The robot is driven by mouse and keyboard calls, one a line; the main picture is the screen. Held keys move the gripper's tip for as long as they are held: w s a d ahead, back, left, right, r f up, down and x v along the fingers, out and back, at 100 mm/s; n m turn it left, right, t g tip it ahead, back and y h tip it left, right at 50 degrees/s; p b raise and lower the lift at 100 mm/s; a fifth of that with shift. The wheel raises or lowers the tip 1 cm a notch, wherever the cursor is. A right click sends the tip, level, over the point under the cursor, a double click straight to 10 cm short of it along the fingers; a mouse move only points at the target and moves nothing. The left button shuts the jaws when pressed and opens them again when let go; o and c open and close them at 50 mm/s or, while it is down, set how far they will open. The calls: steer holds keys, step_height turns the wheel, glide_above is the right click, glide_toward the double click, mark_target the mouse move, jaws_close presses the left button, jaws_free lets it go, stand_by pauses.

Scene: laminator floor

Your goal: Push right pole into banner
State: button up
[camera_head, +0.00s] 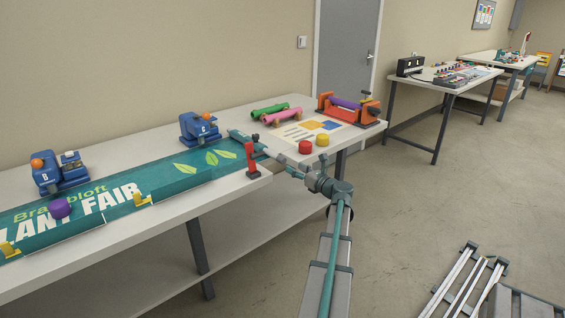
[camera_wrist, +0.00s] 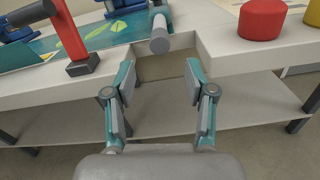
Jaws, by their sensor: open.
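The banner (camera_head: 165,175) is a teal sheet with white and light-green lettering and leaf shapes, lying along the long white table. The right pole (camera_wrist: 160,25) shows in the wrist view as a teal rod with a grey rounded end, at the table's notched edge. In the head view, its teal part (camera_head: 239,135) shows at the banner's right end. My gripper (camera_wrist: 158,80) is open and empty, its two fingers apart, just short of the pole's end and not visibly touching it. In the head view my gripper (camera_head: 285,166) is at the table's front edge. How far the pole is in the banner is hidden.
A red upright tool (camera_head: 251,160) stands close left of my gripper. A red pot (camera_head: 305,147) and a yellow pot (camera_head: 322,140) stand to the right. Blue clamps (camera_head: 199,128) line the back of the banner. Floor to the right is mostly clear.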

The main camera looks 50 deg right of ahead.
mark_target(284, 162)
steer(key=x, duration=0.8)
steer(key=shift+w, duration=0.25)
jaws_close()
